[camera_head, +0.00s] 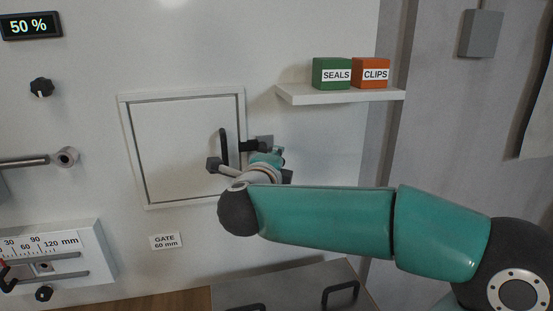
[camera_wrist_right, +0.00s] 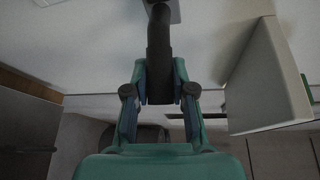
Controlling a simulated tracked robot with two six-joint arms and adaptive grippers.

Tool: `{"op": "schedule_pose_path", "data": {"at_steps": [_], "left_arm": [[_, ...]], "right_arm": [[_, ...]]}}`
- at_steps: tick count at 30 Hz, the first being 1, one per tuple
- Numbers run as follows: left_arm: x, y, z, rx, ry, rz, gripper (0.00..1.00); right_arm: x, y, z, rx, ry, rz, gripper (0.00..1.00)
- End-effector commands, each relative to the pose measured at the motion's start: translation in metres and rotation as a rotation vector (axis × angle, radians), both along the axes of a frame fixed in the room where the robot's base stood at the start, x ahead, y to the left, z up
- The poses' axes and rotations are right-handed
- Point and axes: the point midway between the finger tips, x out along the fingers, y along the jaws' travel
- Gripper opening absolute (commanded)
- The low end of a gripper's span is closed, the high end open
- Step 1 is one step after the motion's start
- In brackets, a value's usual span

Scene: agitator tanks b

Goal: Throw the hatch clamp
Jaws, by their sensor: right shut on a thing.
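The square hatch (camera_head: 180,158) is set in the pale wall and lies flush in its frame. A black upright handle (camera_head: 224,147) is on its right part. The dark hatch clamp (camera_head: 252,146) is at the hatch's right edge, by a grey plate (camera_head: 264,140). My right gripper (camera_head: 272,155) is at the clamp, partly hidden by its own wrist. In the right wrist view, my right gripper (camera_wrist_right: 160,92) is shut on the clamp's dark lever (camera_wrist_right: 160,52), which runs up to a grey mount. My left gripper is not in view.
A white shelf (camera_head: 340,95) with a green SEALS box (camera_head: 332,73) and an orange CLIPS box (camera_head: 370,73) is above right of the clamp; the shelf (camera_wrist_right: 265,85) also shows in the right wrist view. A grey lidded surface (camera_head: 290,288) with black handles lies below. A scale (camera_head: 50,255) is lower left.

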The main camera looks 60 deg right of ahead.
Motion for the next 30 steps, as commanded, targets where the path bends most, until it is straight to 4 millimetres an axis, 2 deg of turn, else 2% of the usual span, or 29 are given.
{"op": "schedule_pose_path", "data": {"at_steps": [1, 2, 6, 15, 20, 26, 30], "left_arm": [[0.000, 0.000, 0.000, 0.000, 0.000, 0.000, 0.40], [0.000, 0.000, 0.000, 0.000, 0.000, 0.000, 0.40], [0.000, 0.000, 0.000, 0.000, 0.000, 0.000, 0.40], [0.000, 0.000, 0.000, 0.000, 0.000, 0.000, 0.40], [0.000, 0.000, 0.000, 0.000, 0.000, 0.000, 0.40], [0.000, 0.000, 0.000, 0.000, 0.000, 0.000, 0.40], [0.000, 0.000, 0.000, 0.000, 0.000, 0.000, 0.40]], "right_arm": [[0.001, 0.001, -0.001, 0.002, 0.001, 0.005, 0.00], [0.001, 0.001, -0.001, 0.002, 0.001, 0.005, 0.26], [0.001, 0.001, -0.001, 0.002, 0.001, 0.003, 0.49], [-0.001, 0.000, -0.001, 0.003, 0.002, 0.000, 0.51], [-0.002, 0.007, 0.000, 0.003, 0.001, 0.001, 0.51], [-0.011, 0.031, 0.003, 0.003, -0.001, 0.005, 0.51], [-0.017, 0.054, 0.006, 0.003, -0.001, 0.006, 0.51]]}}
